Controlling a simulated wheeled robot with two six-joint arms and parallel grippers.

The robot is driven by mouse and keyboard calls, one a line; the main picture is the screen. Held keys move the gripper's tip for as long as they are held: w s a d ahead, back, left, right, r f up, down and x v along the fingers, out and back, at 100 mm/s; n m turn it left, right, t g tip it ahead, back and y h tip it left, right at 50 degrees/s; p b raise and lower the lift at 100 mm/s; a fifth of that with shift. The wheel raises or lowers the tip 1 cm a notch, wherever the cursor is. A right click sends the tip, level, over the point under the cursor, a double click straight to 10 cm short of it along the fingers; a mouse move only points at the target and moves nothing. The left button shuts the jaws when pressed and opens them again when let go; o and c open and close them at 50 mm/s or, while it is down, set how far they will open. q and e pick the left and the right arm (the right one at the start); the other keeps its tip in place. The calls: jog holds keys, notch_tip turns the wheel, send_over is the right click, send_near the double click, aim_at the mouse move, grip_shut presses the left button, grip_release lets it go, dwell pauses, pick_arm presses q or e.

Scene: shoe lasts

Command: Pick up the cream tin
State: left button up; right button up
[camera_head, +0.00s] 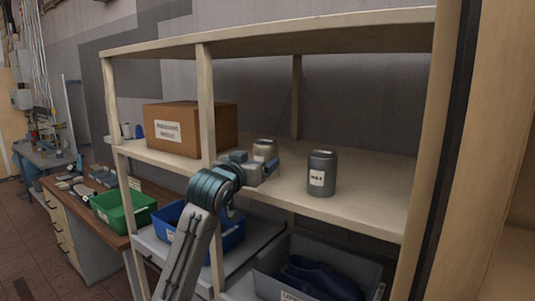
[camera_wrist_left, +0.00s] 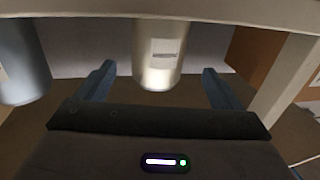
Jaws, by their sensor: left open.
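The cream tin (camera_head: 265,149) stands on the upper shelf (camera_head: 370,199), behind my left gripper in the head view, which hides its lower part. In the left wrist view the cream tin (camera_wrist_left: 157,55) is a pale cylinder with a white label, between the two fingers and ahead of them. My left gripper (camera_head: 270,164) is open, and it also shows in the left wrist view (camera_wrist_left: 157,82) with a gap between each finger and the tin. I cannot tell how far the tin lies between the fingers. My right gripper is in neither view.
A grey wax tin (camera_head: 322,174) stands to the right on the same shelf. A brown cardboard box (camera_head: 190,130) is to the left, near a shelf post (camera_head: 206,100). A blue bin (camera_head: 226,238) and a grey bin (camera_head: 270,286) sit below.

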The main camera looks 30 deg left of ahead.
aim_at(260, 157)
pick_arm(q)
jog(key=shift+w+r, duration=0.2)
jog(key=shift+w, duration=0.45)
jog(key=w+p, duration=0.4)
jog(key=shift+w+a+f, duration=0.1)
jog(key=shift+w+f, duration=0.05)
jog(key=shift+w, duration=0.25)
jog(key=shift+w+p, duration=0.3)
jog(key=shift+p, duration=0.05)
jog(key=shift+w+f, duration=0.2)
jog(key=shift+c, duration=0.8)
jog(key=c, duration=1.1)
jog(key=shift+c, duration=0.2)
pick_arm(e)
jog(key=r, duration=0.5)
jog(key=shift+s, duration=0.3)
pick_arm(q)
jog(key=shift+r, duration=0.1)
